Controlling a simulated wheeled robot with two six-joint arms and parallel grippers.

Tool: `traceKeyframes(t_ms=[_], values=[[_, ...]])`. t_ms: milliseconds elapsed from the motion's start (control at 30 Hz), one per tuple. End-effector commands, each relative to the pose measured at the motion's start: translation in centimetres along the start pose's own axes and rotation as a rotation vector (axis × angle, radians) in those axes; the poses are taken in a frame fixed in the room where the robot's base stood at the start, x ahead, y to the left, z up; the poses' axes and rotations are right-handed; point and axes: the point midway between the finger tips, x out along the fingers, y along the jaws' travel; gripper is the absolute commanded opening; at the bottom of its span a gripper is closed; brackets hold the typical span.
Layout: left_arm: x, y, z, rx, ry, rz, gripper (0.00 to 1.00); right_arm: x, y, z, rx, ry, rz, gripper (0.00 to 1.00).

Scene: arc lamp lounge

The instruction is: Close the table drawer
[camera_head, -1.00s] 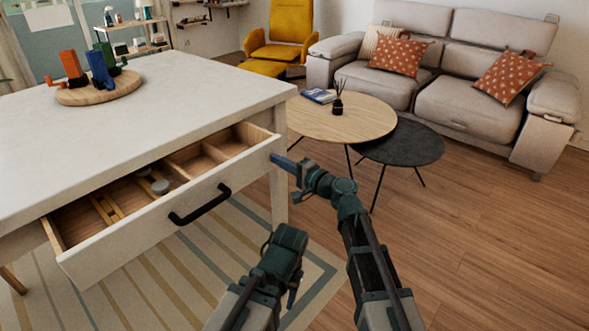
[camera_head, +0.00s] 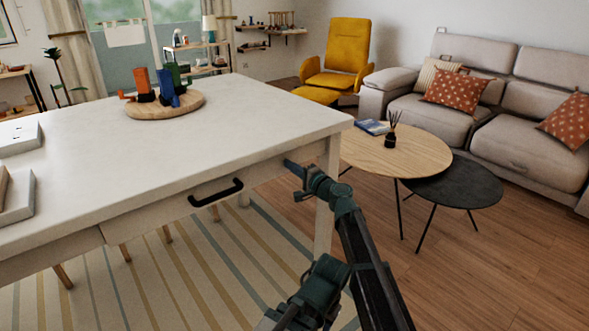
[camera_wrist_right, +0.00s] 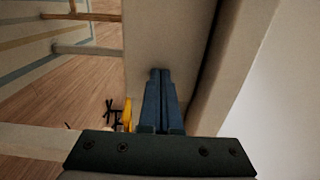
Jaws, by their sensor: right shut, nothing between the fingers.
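The white table (camera_head: 230,125) has a drawer (camera_head: 150,217) in its front with a black bar handle (camera_head: 217,192). In the head view the drawer front sits about flush with the table's front, and no interior shows. My right gripper (camera_head: 290,164) is shut and empty, with its blue fingertips at the right part of the drawer front, right of the handle. In the right wrist view its shut fingers (camera_wrist_right: 160,95) point along the pale front panel (camera_wrist_right: 178,35); whether they touch it I cannot tell. My left gripper is not in view.
A round wooden board (camera_head: 190,104) with colored figures stands on the tabletop, and pale boxes (camera_head: 18,195) lie at its left. A round wooden coffee table (camera_head: 410,160) and a dark one (camera_head: 465,190) stand right of my arm. A striped rug (camera_head: 150,290) lies below.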

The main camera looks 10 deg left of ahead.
Motion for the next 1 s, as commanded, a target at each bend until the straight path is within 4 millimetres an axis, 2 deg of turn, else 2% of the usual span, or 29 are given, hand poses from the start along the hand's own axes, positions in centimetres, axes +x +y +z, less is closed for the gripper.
traceKeyframes(t_ms=[133, 567, 667, 767, 1000], values=[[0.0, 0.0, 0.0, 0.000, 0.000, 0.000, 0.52, 0.6, -0.1, -0.1, 0.003, 0.001, -0.003, 0.00], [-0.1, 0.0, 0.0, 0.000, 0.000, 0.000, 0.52, 0.7, -0.2, -0.1, 0.006, 0.002, -0.005, 0.00], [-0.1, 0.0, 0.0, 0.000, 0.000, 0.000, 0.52, -0.3, -0.2, 0.0, 0.005, 0.003, -0.005, 0.00], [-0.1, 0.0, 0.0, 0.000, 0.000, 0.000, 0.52, -2.2, -0.1, 0.2, 0.003, 0.003, -0.004, 0.00], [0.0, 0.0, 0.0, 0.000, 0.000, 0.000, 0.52, -7.8, -0.1, 0.5, 0.001, 0.003, -0.002, 0.00]])
